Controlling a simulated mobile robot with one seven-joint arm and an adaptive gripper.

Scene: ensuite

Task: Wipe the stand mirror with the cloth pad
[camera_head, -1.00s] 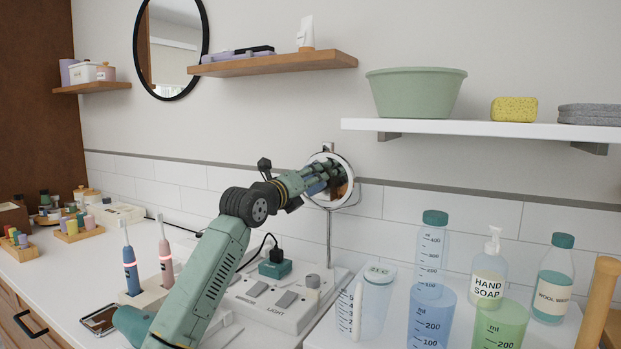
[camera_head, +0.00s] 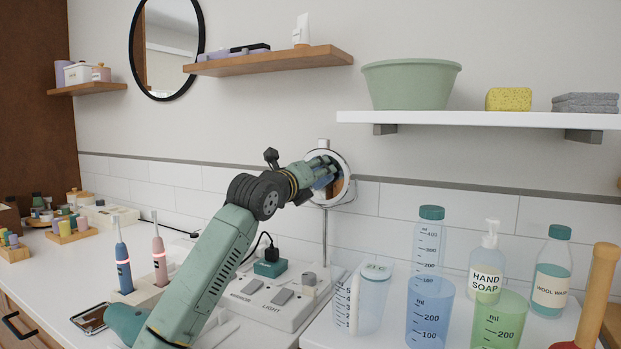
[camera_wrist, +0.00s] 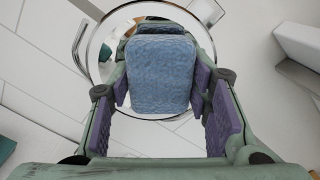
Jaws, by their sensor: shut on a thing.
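The stand mirror (camera_head: 344,182) is a round, silver-rimmed mirror on a thin upright pole behind the counter. In the wrist view its rim (camera_wrist: 98,42) curves around the pad. My gripper (camera_head: 325,174) is in front of the mirror face. It is shut on the blue cloth pad (camera_wrist: 150,75), which sits between the purple-lined fingers.
A jug (camera_head: 367,300), measuring cups (camera_head: 430,310) and a soap bottle (camera_head: 486,265) crowd the right. A white shelf (camera_head: 480,119) with a green basin (camera_head: 410,84) hangs upper right.

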